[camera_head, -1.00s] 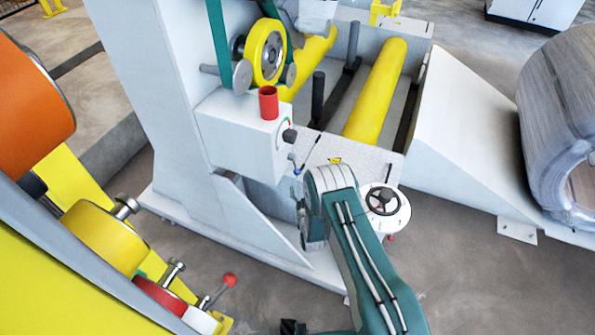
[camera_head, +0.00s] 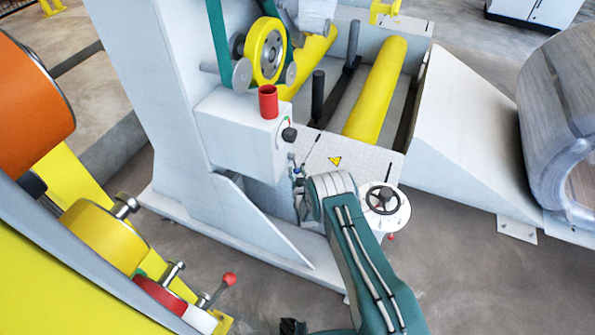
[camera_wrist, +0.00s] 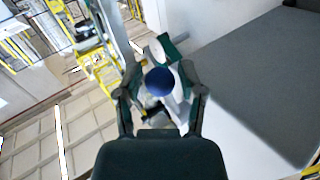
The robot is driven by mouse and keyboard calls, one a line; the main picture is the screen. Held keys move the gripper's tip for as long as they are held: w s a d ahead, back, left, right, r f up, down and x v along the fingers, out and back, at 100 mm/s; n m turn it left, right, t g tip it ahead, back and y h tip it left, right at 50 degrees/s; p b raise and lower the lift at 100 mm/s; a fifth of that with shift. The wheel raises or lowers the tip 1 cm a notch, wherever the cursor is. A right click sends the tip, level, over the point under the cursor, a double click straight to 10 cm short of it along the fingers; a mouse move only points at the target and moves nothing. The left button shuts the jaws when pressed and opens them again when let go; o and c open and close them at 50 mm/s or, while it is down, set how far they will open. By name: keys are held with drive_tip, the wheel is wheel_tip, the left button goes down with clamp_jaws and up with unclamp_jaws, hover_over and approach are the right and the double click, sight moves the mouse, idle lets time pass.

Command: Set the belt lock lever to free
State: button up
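A small lever (camera_head: 291,157) hangs at the lower right corner of the white box (camera_head: 235,132) on the upright frame. Its blue ball knob (camera_wrist: 159,82) shows in the wrist view, in line with the gap between my fingers. My gripper (camera_wrist: 162,92) is open, with one finger on each side of the knob; I cannot tell whether either touches it. In the head view, my wrist partly hides the gripper and the knob. No label shows on the lever.
A black knob (camera_head: 289,134) with a red and green mark sits above the lever. A red cylinder (camera_head: 268,101) stands on the box. A handwheel (camera_head: 383,199) is right of my arm. A red-tipped lever (camera_head: 229,280) is at lower left.

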clamp_jaws()
drive_tip(key=shift+s+a+r+m+g, duration=0.25)
drive_tip(key=shift+s+m+g, duration=0.35)
drive_tip(key=shift+g, duration=0.35)
drive_tip(key=shift+s+a+r+m+g, duration=0.15)
drive_tip(key=shift+s+m+g, duration=0.25)
drive_tip(key=shift+s+g, duration=0.4)
drive_tip(key=shift+w, duration=0.15)
drive_tip(key=o, duration=0.7)
unclamp_jaws()
drive_tip(key=shift+f, duration=0.1)
